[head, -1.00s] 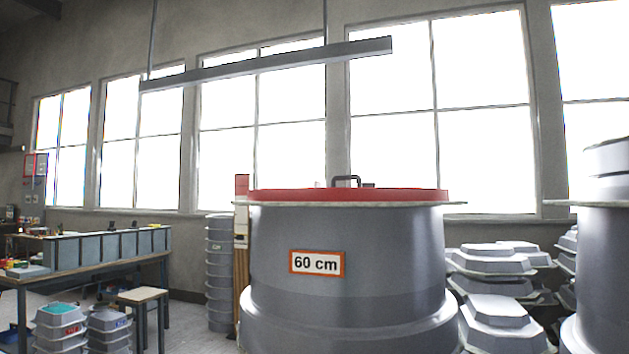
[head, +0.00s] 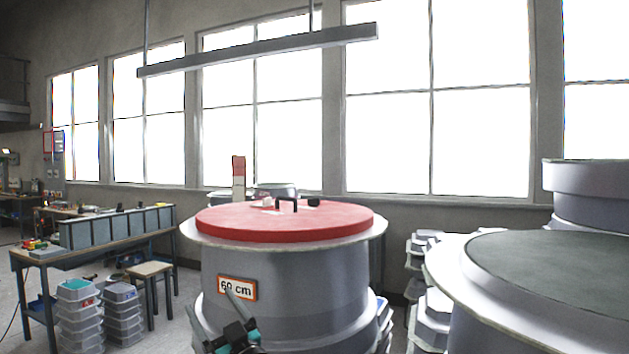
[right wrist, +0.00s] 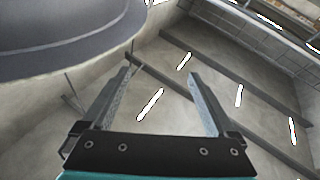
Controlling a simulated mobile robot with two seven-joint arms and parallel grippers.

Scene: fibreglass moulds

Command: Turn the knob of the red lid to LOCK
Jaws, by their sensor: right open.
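The red lid (head: 240,222) lies flat on top of a grey round mould (head: 320,290) with a "60 cm" label (head: 236,288). On the lid is a black arched handle (head: 287,201). A small dark block (head: 313,202) to the right of the handle may be the knob; its setting is too small to read. My left gripper is out of view.
A large grey mould (head: 560,260) stands close on the right. A workbench (head: 100,240), a stool (head: 150,270) and stacked small moulds (head: 78,315) are at the left.

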